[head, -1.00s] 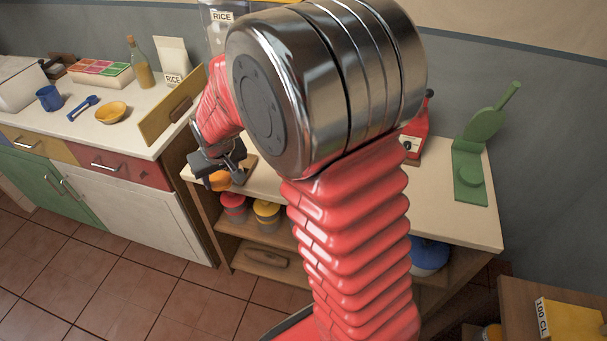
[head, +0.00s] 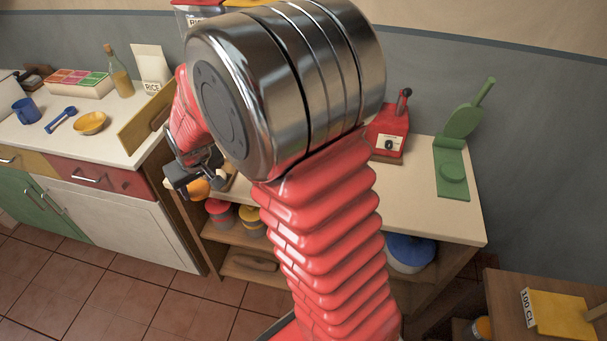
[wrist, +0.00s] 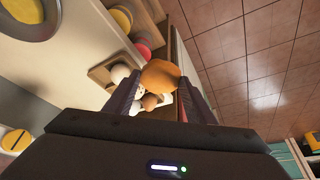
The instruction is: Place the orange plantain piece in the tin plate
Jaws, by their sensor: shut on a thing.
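The orange plantain piece (head: 200,188) is a rounded orange lump held by my gripper (head: 188,177), near the left front corner of the right counter. In the wrist view my gripper (wrist: 158,92) is shut on the plantain piece (wrist: 160,74), which sits between the fingertips, with reddish tiled floor beyond on the right.
A wooden tray (wrist: 98,72) with white and brown egg-like things lies near the fingers. Jars with red (head: 220,209) and yellow lids stand on the shelf below. An upright wooden board (head: 140,132) edges the left counter, which holds a yellow bowl (head: 90,123).

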